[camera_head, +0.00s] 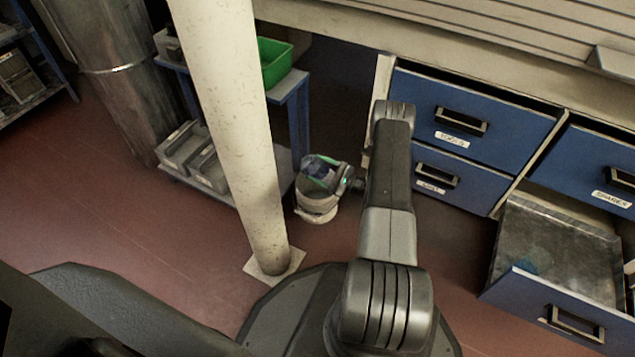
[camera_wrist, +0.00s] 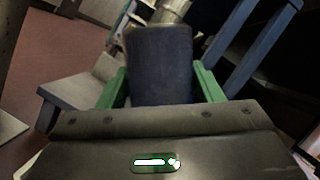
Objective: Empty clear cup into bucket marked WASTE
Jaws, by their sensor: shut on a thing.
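My gripper (camera_wrist: 162,88) has green fingers, closed on either side of a dark blue-looking cup (camera_wrist: 160,65). The cup fills the middle of the wrist view; whether the blue is its contents or its wall I cannot tell. In the head view the cup (camera_head: 319,168) is small, held over or just in front of a whitish bucket (camera_head: 316,214) on the floor. The gripper and cup cover much of the bucket's top. No marking on the bucket is readable, and its inside is hidden. I cannot tell how far the cup is tilted.
A pale column (camera_head: 225,110) stands left of the bucket. Behind it is a blue cart (camera_head: 285,85) with a green bin (camera_head: 273,62) and grey trays. Blue drawers (camera_head: 470,115) stand at right; a lower drawer (camera_head: 558,245) is pulled open. Red floor at left is clear.

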